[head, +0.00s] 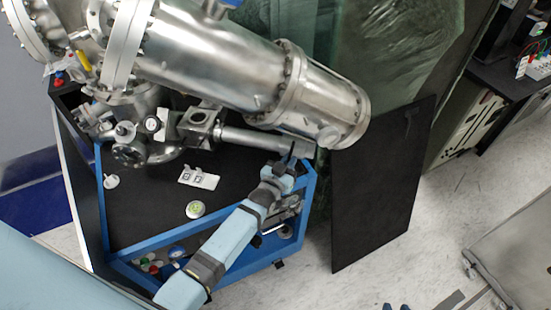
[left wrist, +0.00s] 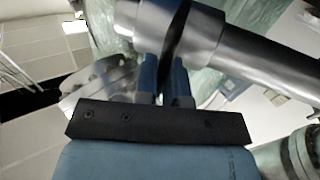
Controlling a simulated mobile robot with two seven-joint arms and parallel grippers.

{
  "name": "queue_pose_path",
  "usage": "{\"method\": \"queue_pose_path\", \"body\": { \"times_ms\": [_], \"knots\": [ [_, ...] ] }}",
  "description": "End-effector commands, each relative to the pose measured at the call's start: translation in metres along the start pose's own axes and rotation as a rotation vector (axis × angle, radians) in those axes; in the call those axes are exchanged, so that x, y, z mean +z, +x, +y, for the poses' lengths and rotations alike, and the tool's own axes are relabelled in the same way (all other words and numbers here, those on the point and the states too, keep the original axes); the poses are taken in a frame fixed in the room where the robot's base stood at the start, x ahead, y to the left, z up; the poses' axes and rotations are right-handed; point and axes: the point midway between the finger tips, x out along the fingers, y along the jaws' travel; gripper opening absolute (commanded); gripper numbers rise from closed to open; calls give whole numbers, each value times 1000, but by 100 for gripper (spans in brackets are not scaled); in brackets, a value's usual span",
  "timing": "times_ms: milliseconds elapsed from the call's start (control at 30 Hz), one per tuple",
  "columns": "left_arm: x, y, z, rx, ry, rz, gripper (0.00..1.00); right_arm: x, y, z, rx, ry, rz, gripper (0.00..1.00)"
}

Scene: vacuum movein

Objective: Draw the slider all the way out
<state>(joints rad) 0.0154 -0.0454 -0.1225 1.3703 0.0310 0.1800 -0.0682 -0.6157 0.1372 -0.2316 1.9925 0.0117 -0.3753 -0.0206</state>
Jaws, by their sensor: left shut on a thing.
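The slider is a shiny metal rod (head: 255,138) that runs right from the vacuum chamber's side fitting (head: 198,122), below the large steel cylinder. In the left wrist view the rod (left wrist: 265,58) slants across the upper right and has a thicker collar at its end. My left gripper (head: 291,156) is shut at the rod's right end; its blue fingers (left wrist: 163,80) show close together there. The exact contact is partly hidden. My right gripper (head: 396,307) shows only as two separated fingertips at the bottom edge.
A large steel cylinder (head: 215,65) overhangs the rod. The blue-framed cart (head: 103,200) carries a white-green round item (head: 195,209) and a white plate (head: 199,179). A black panel (head: 380,190) stands to the right. Pale floor is open at lower right.

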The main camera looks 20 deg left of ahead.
Motion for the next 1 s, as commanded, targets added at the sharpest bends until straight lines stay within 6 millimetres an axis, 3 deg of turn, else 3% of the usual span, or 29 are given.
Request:
{"method": "queue_pose_path", "body": {
  "times_ms": [600,633,733,1000],
  "knots": [
    [0,3,10,0,1,1,0,1,0,-1,-3,-1,-1,34],
    [0,3,10,0,1,1,13,1,0,-1,-3,-1,-1,34],
    [0,3,10,0,1,1,34,1,0,-1,-3,-1,-1,34],
    [0,2,10,0,1,0,34,1,0,-1,-2,-1,0,34]
  ]
}}
